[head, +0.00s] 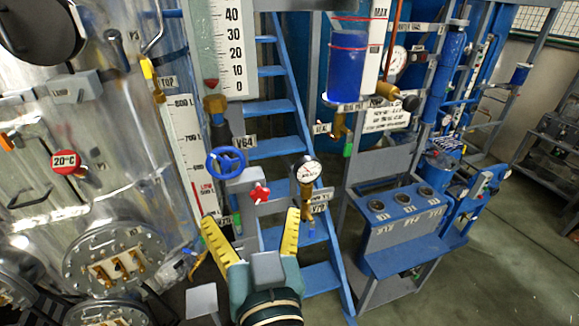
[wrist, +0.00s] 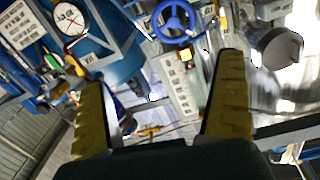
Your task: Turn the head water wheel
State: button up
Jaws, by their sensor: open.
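A blue handwheel (head: 226,162) labelled V64 sits on a brass-topped pipe beside the blue stairs; it also shows at the top of the wrist view (wrist: 175,20). A small red star-shaped knob (head: 260,193) sits just below and right of it. No label reading "head water" is clearly legible, so I cannot tell for certain which wheel bears that name. My gripper (head: 250,219) is open and empty, with yellow fingers spread below the blue wheel and red knob. In the wrist view, my gripper (wrist: 166,78) has nothing between its fingers, and the wheel lies beyond the fingertips.
A round gauge (head: 305,170) on a brass fitting stands right of the red knob, close to the right finger. The shiny metal tank (head: 110,150) fills the left. Blue stairs (head: 275,110) rise behind.

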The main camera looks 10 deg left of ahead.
aim_at(226, 164)
jog(key=shift+y, duration=0.3)
jog(key=p+x, duration=0.2)
jog(key=x, duration=0.3)
jog(key=a+p+x, duration=0.1)
jog(key=x, duration=0.5)
jog(key=s+a+f+p+x, duration=0.1)
jog(key=p+x, duration=0.1)
jog(key=x, duration=0.3)
jog(key=shift+w+a+p, duration=0.25)
jog(key=shift+w+p, duration=0.05)
jog(key=shift+w, duration=0.05)
jog(key=shift+c, duration=0.2)
jog(key=c, duration=1)
jog(key=shift+o, duration=0.2)
jog(key=shift+n, duration=0.3)
